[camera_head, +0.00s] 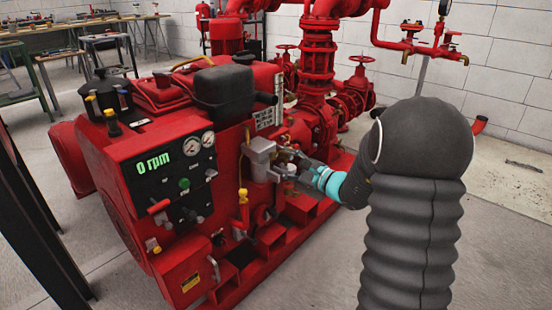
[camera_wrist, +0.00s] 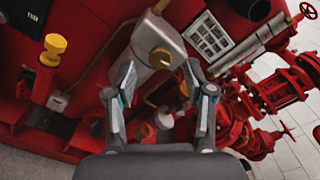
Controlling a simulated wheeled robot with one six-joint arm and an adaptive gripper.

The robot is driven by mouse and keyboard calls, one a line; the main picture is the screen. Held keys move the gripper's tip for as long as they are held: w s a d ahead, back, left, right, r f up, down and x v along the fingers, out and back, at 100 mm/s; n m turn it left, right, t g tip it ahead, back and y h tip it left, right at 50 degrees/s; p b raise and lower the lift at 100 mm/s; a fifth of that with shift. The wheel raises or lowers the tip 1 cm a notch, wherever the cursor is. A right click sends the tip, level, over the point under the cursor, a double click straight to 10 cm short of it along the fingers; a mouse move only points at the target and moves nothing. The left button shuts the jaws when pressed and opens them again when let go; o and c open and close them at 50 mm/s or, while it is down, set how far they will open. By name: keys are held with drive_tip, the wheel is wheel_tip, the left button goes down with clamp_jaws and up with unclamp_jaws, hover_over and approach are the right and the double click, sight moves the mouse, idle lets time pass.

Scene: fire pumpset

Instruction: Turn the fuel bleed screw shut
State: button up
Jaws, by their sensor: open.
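A grey metal housing, which looks like the fuel filter (camera_wrist: 150,42), is on the side of the red engine. A small brass-coloured round fitting (camera_wrist: 160,57) sits on it; I cannot tell for sure whether this is the fuel bleed screw. My gripper (camera_wrist: 162,80) is open, with its two fingers spread below the housing in the wrist view and nothing seen held between them. In the head view my gripper (camera_head: 298,162) reaches from the right to the side of the grey housing (camera_head: 261,158). The screw is too small to make out there.
The control panel (camera_head: 178,165) reads 0 rpm. A yellow-topped fitting (camera_wrist: 53,48) stands left of my gripper in the wrist view. Red pipes and valves (camera_head: 318,62) rise behind. Free floor (camera_head: 505,185) lies to the right.

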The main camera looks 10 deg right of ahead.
sight(274, 156)
drive_tip(key=shift+x, duration=1.5)
